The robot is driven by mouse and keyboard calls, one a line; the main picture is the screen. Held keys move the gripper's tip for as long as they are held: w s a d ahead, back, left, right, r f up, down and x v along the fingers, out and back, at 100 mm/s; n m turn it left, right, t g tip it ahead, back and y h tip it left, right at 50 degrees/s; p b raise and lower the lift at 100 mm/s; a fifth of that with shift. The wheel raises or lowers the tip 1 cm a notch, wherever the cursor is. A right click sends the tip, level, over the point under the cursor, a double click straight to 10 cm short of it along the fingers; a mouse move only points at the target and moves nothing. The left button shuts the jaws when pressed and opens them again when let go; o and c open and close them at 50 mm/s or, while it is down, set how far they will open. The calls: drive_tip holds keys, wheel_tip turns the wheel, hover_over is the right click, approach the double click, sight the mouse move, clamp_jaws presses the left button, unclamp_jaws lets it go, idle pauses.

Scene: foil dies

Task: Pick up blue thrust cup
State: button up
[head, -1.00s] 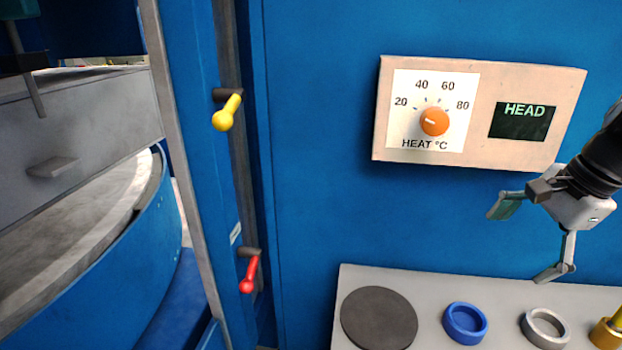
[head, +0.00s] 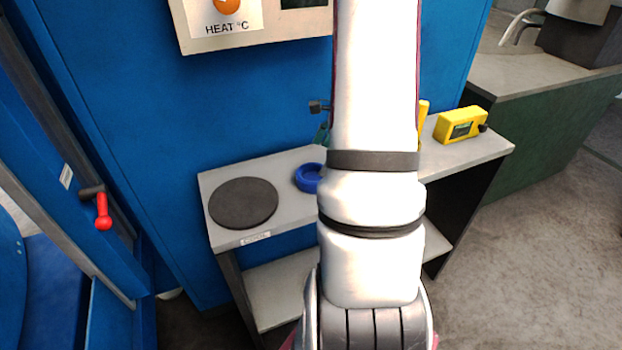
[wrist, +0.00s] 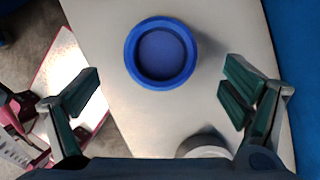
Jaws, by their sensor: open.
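The blue thrust cup (head: 308,178) is a short round blue cup on the grey shelf (head: 290,215), to the right of a dark disc; my arm partly covers it in the head view. In the wrist view the cup (wrist: 160,55) is upright, seen from above. My gripper (wrist: 163,80) is open and empty, its green-padded fingers to the left and right of the cup, with gaps on both sides. The cup lies slightly towards the top of the picture from the fingertips. In the head view my arm hides most of the gripper.
A light grey ring or cup (wrist: 203,145) stands near the right finger. The dark round disc (head: 243,203) lies at the shelf's left end. A yellow device (head: 461,124) stands at the right end. The blue wall (head: 240,110) rises behind the shelf.

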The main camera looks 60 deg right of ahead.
sight(313, 173)
drive_tip(key=shift+x, duration=3.25)
drive_tip(key=c, duration=1.5)
